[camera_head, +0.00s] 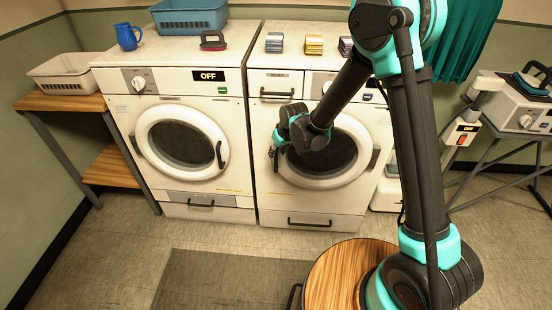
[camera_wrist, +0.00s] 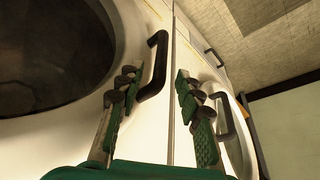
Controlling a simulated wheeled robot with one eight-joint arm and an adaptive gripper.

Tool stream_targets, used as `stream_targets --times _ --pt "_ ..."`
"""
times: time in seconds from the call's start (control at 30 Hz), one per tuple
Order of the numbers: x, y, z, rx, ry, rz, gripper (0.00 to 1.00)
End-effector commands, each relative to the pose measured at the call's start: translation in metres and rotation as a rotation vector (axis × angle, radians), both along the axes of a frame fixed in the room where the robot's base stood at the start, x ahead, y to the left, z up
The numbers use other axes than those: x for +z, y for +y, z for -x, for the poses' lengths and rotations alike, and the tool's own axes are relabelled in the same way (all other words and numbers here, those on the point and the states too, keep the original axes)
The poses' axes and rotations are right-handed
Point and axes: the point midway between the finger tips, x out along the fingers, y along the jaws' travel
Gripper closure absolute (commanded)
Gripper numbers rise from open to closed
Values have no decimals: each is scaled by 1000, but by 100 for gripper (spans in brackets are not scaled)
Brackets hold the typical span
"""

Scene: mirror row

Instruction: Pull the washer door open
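Two white front-loading machines stand side by side, a left machine (camera_head: 178,185) and a right machine (camera_head: 310,205). Which is the washer cannot be told from a label. Both round doors look shut. The left machine's black door handle (camera_head: 219,155) is at its door's right edge. My gripper (camera_head: 278,146) is at the left edge of the right machine's door (camera_head: 354,175). In the wrist view my gripper (camera_wrist: 158,92) is open, with its fingers apart. A black door handle (camera_wrist: 153,66) appears between the fingertips, closer to the left finger; contact cannot be told.
A blue basket (camera_head: 188,18), blue jug (camera_head: 128,37) and iron-like object (camera_head: 212,41) are on the left machine. Small stacks (camera_head: 314,45) are on the right one. A wooden shelf (camera_head: 62,101) stands left. The floor in front (camera_head: 110,265) is largely clear.

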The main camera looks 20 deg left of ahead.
Motion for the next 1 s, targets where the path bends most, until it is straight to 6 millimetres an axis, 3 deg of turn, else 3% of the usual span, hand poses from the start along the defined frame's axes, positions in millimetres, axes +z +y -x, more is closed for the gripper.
stream_targets --times 0.3,0.77,1.0 --pt "-37 12 -10 0 0 0 64" --pt "-46 14 -12 0 0 0 64" --pt "-45 14 -12 0 0 0 93"
